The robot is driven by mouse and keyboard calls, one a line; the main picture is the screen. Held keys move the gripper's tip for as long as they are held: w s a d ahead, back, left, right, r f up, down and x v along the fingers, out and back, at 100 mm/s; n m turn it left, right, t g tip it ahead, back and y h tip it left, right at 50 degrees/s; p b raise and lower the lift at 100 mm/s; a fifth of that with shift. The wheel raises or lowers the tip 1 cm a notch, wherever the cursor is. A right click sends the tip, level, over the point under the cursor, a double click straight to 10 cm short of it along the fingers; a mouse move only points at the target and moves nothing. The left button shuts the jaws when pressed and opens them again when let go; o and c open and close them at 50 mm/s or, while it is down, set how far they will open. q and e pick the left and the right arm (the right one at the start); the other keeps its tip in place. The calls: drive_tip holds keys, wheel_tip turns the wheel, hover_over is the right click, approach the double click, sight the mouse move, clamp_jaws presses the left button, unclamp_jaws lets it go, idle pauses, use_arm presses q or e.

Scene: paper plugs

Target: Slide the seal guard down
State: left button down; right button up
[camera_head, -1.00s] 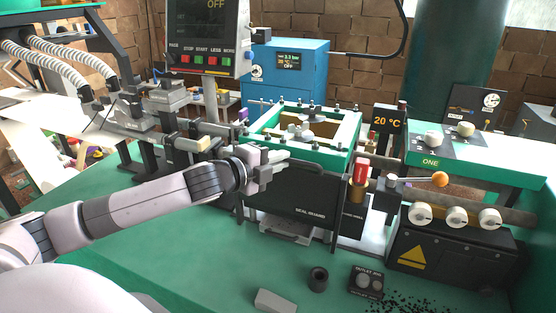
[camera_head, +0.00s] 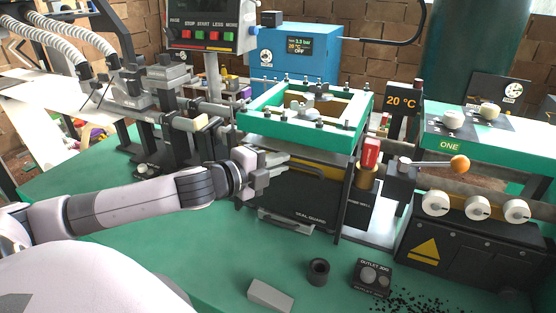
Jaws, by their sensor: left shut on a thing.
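The seal guard (camera_head: 292,199) is a dark panel with its name in white near the lower edge, on the front of the green-framed press (camera_head: 303,131). My left gripper (camera_head: 274,162) reaches in from the left and is shut on the guard's handle (camera_head: 312,169) near its left end. The fingers hide the part they hold. The guard's upper part sits below the green frame, with a dark gap and a yellowish strip showing there. Its lower edge is close above a grey metal tray (camera_head: 283,226). My right gripper is not in view.
A red-capped post (camera_head: 371,152) and an orange-knobbed lever (camera_head: 459,164) stand right of the guard. A grey block (camera_head: 270,294), a dark ring (camera_head: 318,271) and an outlet box (camera_head: 371,278) sit on the green bench in front. Bench left of these is clear.

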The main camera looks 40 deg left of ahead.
use_arm(q)
drive_tip(key=c, duration=1.5)
unclamp_jaws()
drive_tip(key=shift+o, duration=0.2)
drive_tip(key=shift+s, duration=0.1)
drive_tip(key=v, duration=0.7)
drive_tip(key=shift+p, duration=0.45)
drive_tip(key=shift+a, duration=0.1)
